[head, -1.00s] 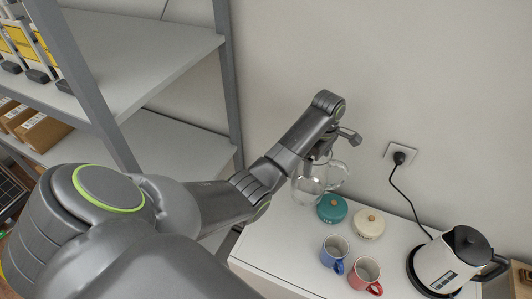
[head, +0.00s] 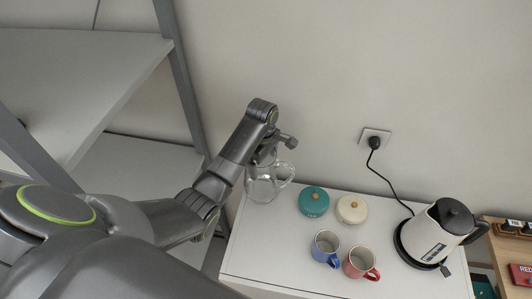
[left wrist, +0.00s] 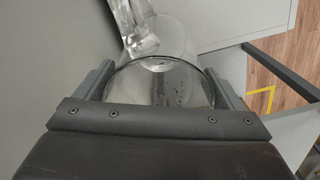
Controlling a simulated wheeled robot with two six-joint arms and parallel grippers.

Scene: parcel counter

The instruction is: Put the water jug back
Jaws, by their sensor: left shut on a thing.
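The clear glass water jug (head: 263,188) is at the back left corner of the white counter in the head view, its handle to the right. My left gripper (head: 268,158) is above it and shut on it. In the left wrist view the jug (left wrist: 160,85) fills the space between the two fingers of my left gripper (left wrist: 163,88). Whether the jug's base touches the counter top (head: 290,250) I cannot tell. My right gripper is not in view.
Nearer are a blue mug (head: 326,248) and a red mug (head: 360,262). A white kettle (head: 438,232) is plugged into a wall socket (head: 375,138). A grey shelf (head: 95,75) stands left.

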